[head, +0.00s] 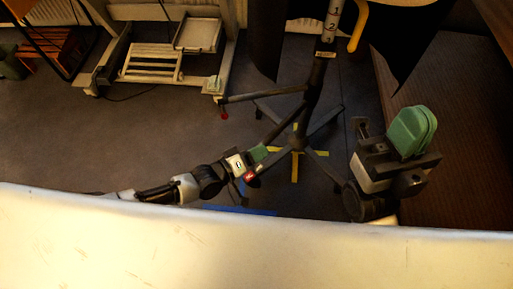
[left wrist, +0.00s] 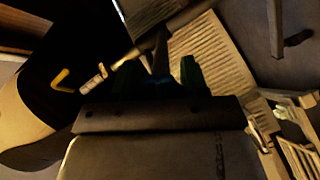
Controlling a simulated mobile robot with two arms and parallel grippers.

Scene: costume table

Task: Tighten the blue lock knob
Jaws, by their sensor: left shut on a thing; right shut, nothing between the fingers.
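The dark stand pole (head: 318,75) rises from a splayed base behind my left gripper in the head view. My left gripper (head: 262,152) has green fingers and is low beside the pole. In the left wrist view, its two green fingers (left wrist: 158,78) stand a little apart, with a dark bluish thing (left wrist: 160,83) between them. It looks like the blue lock knob, mostly hidden by the fingers and shadow. The pole (left wrist: 137,50) runs diagonally just beyond the fingertips. My right gripper (head: 412,132) is shut and empty at the right, its green fingers together, apart from the stand.
A bar with a red end (head: 225,115) sticks out left from the pole. A yellow hook (head: 357,27) and dark cloth (head: 407,35) hang above. A pale surface (head: 200,245) fills the front. A wheeled wooden frame (head: 150,62) stands back left. Floor at left is clear.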

